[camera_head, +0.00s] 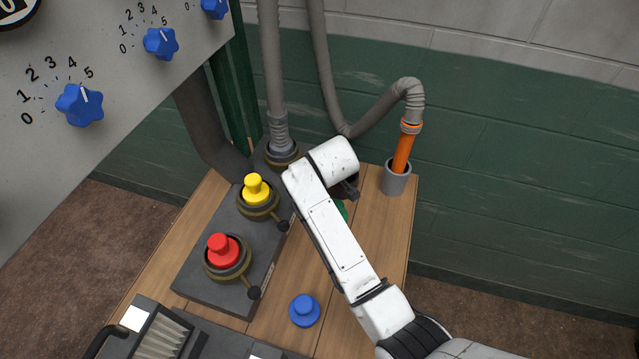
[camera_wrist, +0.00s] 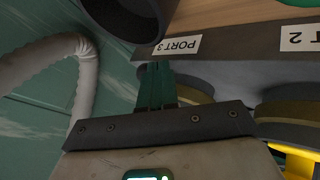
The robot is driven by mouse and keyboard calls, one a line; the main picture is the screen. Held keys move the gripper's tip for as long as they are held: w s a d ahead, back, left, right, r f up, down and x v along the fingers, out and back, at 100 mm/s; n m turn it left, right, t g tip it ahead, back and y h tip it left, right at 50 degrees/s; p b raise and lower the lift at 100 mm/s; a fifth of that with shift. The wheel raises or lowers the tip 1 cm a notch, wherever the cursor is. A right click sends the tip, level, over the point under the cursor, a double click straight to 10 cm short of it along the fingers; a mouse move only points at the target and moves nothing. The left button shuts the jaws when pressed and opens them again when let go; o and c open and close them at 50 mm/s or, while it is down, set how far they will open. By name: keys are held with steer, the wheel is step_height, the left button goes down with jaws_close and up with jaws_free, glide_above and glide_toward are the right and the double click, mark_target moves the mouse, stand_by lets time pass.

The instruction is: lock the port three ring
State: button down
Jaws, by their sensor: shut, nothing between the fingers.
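The port three ring is the dark brass collar (camera_head: 283,152) at the foot of the grey hose (camera_head: 278,120), at the far end of the dark port block (camera_head: 215,270). My arm hides part of it, and its lever does not show there. In the wrist view, a brass ring edge (camera_wrist: 195,92) lies just behind my gripper (camera_wrist: 158,66), near the upside-down "PORT 3" label (camera_wrist: 177,46). My dark green fingers are shut and empty, pointing at the block's edge. I cannot tell whether they touch it. In the head view, my wrist hides the fingers.
The yellow plug (camera_head: 257,189) and red plug (camera_head: 222,249) sit in ringed ports with levers. A blue cap (camera_head: 304,310) and part of a green cap (camera_head: 342,209) lie on the wooden table (camera_head: 385,232). A grey cup (camera_head: 396,180) holds an orange-ended hose. A dark cylinder (camera_wrist: 130,14) looms nearby.

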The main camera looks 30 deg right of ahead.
steer(key=shift+w+d+f, duration=0.1)
steer(key=shift+w+d, duration=1.05)
steer(key=shift+d, duration=0.25)
steer(key=shift+w+d, duration=0.2)
steer(key=shift+w, duration=0.2)
steer(key=shift+w+d+r, duration=0.1)
steer(key=shift+d+r, duration=0.05)
steer(key=shift+r, duration=0.1)
steer(key=shift+r, duration=0.1)
